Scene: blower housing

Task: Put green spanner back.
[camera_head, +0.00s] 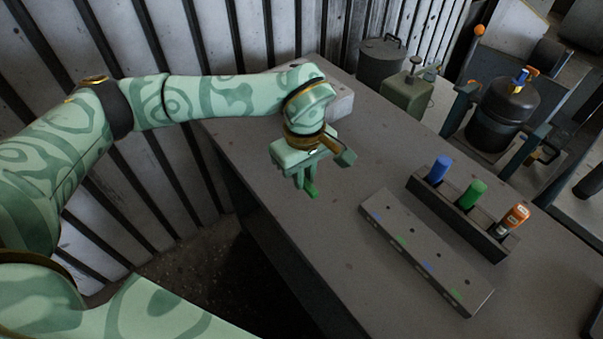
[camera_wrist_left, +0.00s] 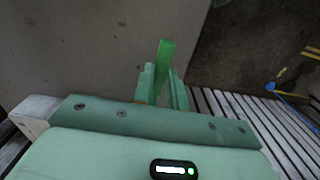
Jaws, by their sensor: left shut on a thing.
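My left gripper (camera_head: 304,180) is shut on the green spanner (camera_head: 311,189) and holds it above the left part of the table. In the left wrist view the spanner (camera_wrist_left: 166,58) sticks out beyond the fingertips (camera_wrist_left: 163,85). The rest of the spanner is hidden by the fingers. A low grey block (camera_head: 425,252) with blue and green marks and small holes lies on the table to the right of the gripper, apart from it. My right gripper does not show.
A dark rack (camera_head: 453,218) behind the marked block holds a blue (camera_head: 438,169), a green (camera_head: 471,194) and an orange cylinder (camera_head: 513,219). A grey-green can (camera_head: 407,96) and a dark pot (camera_head: 500,115) stand farther back. The table (camera_head: 330,235) is bare between gripper and block.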

